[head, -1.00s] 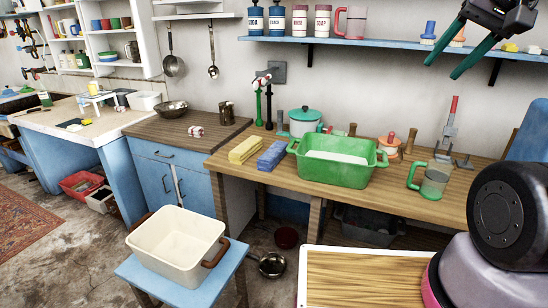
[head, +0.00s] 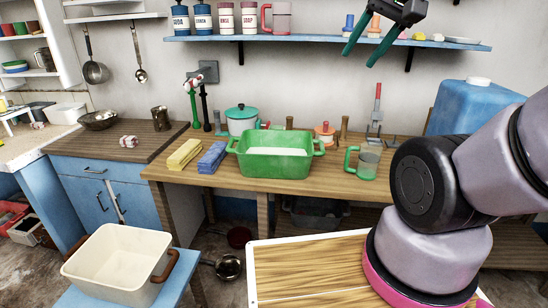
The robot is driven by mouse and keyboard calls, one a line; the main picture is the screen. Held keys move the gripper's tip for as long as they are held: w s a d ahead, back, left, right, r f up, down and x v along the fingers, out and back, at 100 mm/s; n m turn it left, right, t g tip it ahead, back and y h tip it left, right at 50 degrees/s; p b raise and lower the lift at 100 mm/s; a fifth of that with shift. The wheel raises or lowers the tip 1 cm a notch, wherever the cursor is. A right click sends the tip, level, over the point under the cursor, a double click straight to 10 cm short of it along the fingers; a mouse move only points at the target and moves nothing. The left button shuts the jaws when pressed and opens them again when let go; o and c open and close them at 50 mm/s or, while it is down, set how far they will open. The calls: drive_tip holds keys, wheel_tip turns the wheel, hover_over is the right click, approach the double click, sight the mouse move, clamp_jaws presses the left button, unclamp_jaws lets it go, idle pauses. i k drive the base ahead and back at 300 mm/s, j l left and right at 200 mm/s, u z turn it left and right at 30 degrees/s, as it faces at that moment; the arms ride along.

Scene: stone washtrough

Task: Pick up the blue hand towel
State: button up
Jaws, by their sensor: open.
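The blue hand towel (head: 212,157) lies folded on the wooden counter (head: 225,184), just left of the green tub. A yellow folded towel (head: 184,154) lies beside it on the left. My gripper (head: 360,46) is at the upper right, in front of the wall shelf. Its two green fingers are apart and empty, pointing down and to the left. It is well above and to the right of the blue towel.
The green tub (head: 274,163) stands right of the blue towel. A tap (head: 191,90) rises behind the towels. A green mug (head: 363,162) and blue container (head: 470,108) are farther right. A cream basin (head: 113,266) stands on a blue stool in front.

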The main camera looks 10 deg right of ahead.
sight(211, 161)
drive_tip(key=i+j+u, duration=0.1)
drive_tip(key=i+u, duration=0.25)
drive_tip(key=i, duration=0.2)
drive_tip(key=i+u, duration=0.3)
drive_tip(key=i, duration=0.25)
